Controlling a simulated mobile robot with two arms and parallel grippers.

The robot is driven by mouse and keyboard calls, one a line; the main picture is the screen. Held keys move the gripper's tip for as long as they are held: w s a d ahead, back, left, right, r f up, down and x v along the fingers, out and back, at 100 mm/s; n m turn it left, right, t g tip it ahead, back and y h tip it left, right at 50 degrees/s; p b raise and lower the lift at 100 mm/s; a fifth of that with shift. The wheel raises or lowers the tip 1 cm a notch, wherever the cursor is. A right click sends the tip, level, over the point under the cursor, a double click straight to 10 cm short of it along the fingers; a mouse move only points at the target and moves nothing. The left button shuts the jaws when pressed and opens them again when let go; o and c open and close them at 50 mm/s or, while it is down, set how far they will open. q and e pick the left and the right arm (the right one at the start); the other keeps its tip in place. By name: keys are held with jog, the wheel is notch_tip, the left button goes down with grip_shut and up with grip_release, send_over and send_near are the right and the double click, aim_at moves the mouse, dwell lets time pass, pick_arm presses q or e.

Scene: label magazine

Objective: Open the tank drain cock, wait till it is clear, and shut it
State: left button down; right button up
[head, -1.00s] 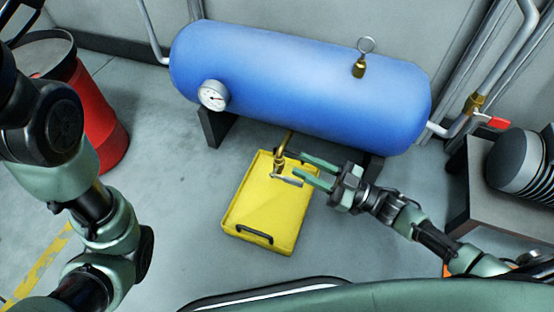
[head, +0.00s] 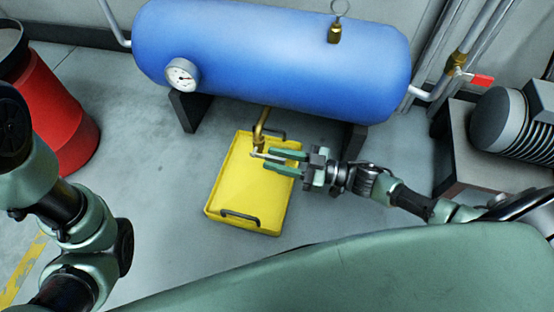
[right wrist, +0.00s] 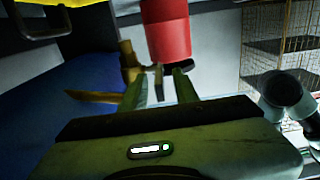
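The blue air tank (head: 270,60) stands on dark feet. A brass drain pipe with a cock (head: 258,140) hangs from its underside, over the yellow tray (head: 235,195). The cock's thin grey lever (head: 256,154) points right, towards my right gripper (head: 267,160). The gripper is open, its two green fingers on either side of the lever. In the right wrist view the lever (right wrist: 158,76) stands between the fingertips, with a gap visible; contact cannot be told. The brass cock (right wrist: 129,62) is just beyond. No flow from the cock is visible. My left gripper is out of view.
A red drum (head: 55,115) stands at the left. A gauge (head: 183,75) is on the tank's near side. A red-handled valve (head: 481,80) and a grey motor (head: 510,120) on a stand are at the right. Floor left of the tray is clear.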

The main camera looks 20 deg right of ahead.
jog(key=shift+c, duration=0.3)
grip_shut()
dwell(1.1)
